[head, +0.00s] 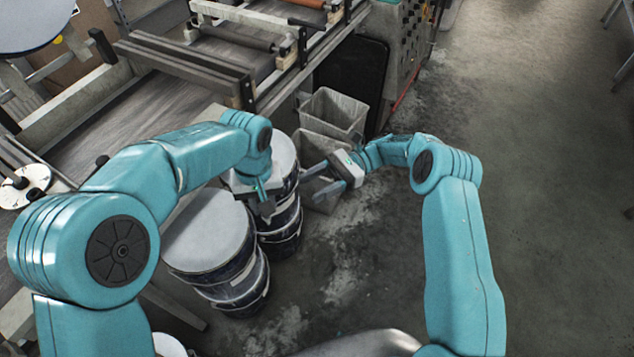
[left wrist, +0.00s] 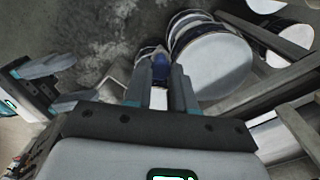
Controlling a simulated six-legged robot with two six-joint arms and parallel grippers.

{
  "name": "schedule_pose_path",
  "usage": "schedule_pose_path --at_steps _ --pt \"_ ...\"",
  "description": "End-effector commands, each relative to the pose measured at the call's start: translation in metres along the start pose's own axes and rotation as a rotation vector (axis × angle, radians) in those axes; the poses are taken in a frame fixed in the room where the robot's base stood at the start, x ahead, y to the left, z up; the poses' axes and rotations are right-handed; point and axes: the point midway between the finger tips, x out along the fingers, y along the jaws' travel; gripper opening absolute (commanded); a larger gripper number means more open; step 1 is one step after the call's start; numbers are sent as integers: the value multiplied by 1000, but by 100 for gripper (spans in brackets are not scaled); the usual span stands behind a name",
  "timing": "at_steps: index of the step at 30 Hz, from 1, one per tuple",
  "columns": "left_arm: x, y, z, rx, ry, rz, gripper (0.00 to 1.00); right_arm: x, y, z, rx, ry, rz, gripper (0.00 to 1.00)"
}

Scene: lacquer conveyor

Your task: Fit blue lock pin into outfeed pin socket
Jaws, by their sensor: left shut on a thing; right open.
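My left gripper (head: 264,196) hangs over the lidded drums in the head view. In the left wrist view its fingers (left wrist: 160,80) are closed on the blue lock pin (left wrist: 160,64), which shows as a small dark blue piece between the fingertips. The pin cannot be made out in the head view. My right gripper (head: 318,182) is open and empty, to the right of the left one. It also shows at the left of the left wrist view (left wrist: 50,82). I cannot pick out the outfeed pin socket in either view.
Stacked drums with pale lids (head: 208,238) stand beside the conveyor (head: 120,125). Grey bins (head: 335,112) stand on the floor behind my right gripper. A control cabinet (head: 408,45) is at the back. The concrete floor (head: 545,190) on the right is clear.

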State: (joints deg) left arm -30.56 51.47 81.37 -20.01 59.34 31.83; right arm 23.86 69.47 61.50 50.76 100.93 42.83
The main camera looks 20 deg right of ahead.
Motion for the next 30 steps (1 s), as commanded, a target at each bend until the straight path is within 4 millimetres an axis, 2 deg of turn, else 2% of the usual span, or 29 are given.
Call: schedule_pose_path --at_steps 5,12,18,24,30 --pt "0 0 0 0 0 0 0 17 0 4 1 -14 7 55" --pt "0 0 0 0 0 0 0 67 1 4 1 -11 8 55" --pt "0 0 0 0 0 0 0 101 1 4 -1 -10 7 55" --pt "0 0 0 0 0 0 0 116 1 4 -1 -9 5 55" --pt "0 0 0 0 0 0 0 118 1 4 -2 -8 4 55"
